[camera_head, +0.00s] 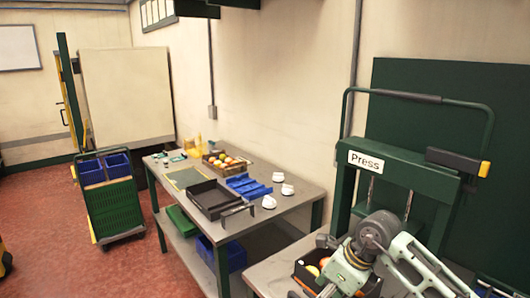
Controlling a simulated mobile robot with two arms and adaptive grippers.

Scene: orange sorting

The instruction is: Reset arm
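Part of one of my arms, in grey and pale green, is folded at the bottom right in front of the press (400,172). No gripper fingers can be made out in this view. A black crate (303,281) with a few orange and yellow fruits (313,270) stands on the bench beside the arm and is partly hidden by it. A wooden crate (240,169) of oranges and other fruit stands at the back of the middle table.
The middle table (262,222) holds an empty black tray (208,194), blue trays (245,186), several white cups (269,202) and a green mat (186,178). A trolley (113,208) with blue bins stands at the left. The red floor (40,225) there is clear.

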